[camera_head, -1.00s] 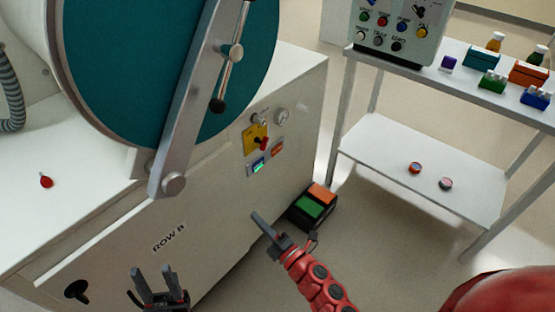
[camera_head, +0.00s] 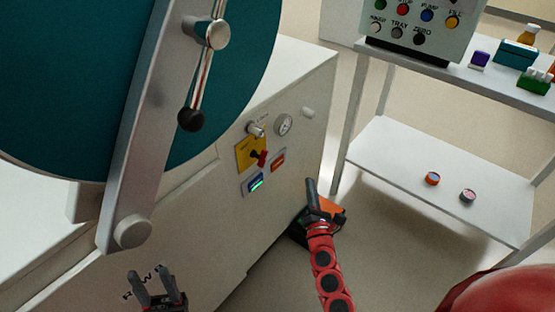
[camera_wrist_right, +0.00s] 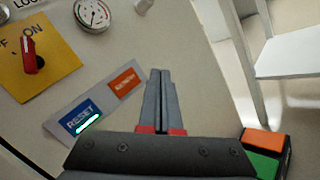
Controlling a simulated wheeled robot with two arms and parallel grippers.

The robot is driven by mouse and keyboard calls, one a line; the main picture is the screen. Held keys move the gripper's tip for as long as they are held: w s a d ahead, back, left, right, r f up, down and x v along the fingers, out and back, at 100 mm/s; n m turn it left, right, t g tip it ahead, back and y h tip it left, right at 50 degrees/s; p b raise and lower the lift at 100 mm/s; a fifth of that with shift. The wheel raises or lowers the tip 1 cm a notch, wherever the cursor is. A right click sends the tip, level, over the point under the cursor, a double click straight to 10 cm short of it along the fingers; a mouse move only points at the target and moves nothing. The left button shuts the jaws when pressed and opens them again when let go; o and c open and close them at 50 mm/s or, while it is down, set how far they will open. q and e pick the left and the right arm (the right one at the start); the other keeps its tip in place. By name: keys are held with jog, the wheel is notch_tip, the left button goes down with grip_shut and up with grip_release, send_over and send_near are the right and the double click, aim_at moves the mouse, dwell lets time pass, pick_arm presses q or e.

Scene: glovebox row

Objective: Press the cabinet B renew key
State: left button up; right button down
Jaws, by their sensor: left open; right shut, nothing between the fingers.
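The cabinet front (camera_head: 215,215) carries a small panel with a blue key (camera_head: 255,184), lit green along its lower edge, and an orange key (camera_head: 278,161). In the right wrist view the blue key (camera_wrist_right: 80,115) reads RESET. The orange key (camera_wrist_right: 124,81) has small lettering that I cannot read surely. My right gripper (camera_head: 311,182) is shut and empty, right of both keys; in its wrist view its fingertips (camera_wrist_right: 160,73) show just right of the orange key, with no visible contact. My left gripper (camera_head: 157,273) is open and empty, low before the ROW B lettering, partly covering it.
A yellow plate with a red switch (camera_wrist_right: 29,54) and a gauge (camera_wrist_right: 92,13) sit above the keys. A round teal door with a metal bar (camera_head: 150,130) is at left. An orange-green floor box (camera_wrist_right: 263,152) stands below right. A shelf rack (camera_head: 420,175) stands at right.

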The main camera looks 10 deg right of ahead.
aim_at(281, 161)
jog(key=w+a, duration=0.5)
jog(key=w, duration=0.2)
jog(key=shift+a+b, duration=0.25)
jog(key=shift+b, duration=0.15)
jog(key=shift+a, duration=0.1)
dwell(2.0)
jog(key=shift+w+a, duration=0.2)
jog(key=shift+w, duration=0.05)
jog(key=shift+w+a, duration=0.2)
jog(key=shift+w, duration=0.1)
dwell(0.7)
jog(key=shift+s+d, duration=0.5)
jog(key=shift+s, duration=0.1)
dwell(0.4)
